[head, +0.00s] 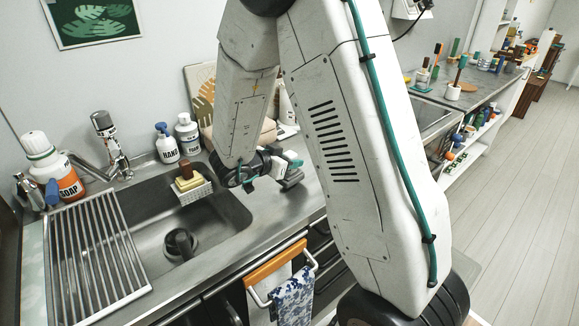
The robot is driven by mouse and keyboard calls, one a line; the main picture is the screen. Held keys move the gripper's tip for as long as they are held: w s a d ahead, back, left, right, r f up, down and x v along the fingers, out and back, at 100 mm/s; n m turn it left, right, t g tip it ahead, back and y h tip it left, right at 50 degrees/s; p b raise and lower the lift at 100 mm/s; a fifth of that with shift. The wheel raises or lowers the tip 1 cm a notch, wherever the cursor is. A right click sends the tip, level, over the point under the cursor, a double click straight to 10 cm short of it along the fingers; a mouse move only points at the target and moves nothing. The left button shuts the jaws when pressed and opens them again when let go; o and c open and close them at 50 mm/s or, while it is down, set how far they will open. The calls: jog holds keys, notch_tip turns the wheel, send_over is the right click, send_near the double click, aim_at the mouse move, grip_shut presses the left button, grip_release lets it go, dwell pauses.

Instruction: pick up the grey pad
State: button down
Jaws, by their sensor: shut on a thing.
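My gripper (284,170) is low over the steel counter, just right of the sink basin, and it is partly covered by my own arm. It is shut on a small dark grey piece (292,182), which looks like the grey pad. The pad is close to the counter top; whether it touches the counter cannot be told. Its far side and the exact grip are hidden by the jaws.
The sink basin (150,232) is left of my gripper, with a sponge caddy (196,192) on its rim. A hand soap bottle (166,144), a white bottle (187,133) and a patterned board (199,88) stand behind. Towels (292,298) hang on the front rail.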

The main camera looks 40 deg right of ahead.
jog(key=shift+s+a+r, duration=0.25)
jog(key=shift+r, duration=0.25)
jog(key=shift+s+a+r, duration=0.2)
jog(key=shift+a+r, duration=0.05)
jog(key=shift+r, duration=0.2)
jog(key=s+a+r, duration=0.1)
jog(key=s+a, duration=0.9)
jog(key=shift+s+a+r, duration=0.15)
jog(key=shift+a, duration=0.1)
jog(key=c, duration=1.6)
grip_release()
jog(key=shift+c, duration=0.2)
jog(key=c, duration=0.5)
jog(key=shift+a, duration=0.1)
jog(key=shift+c, duration=0.2)
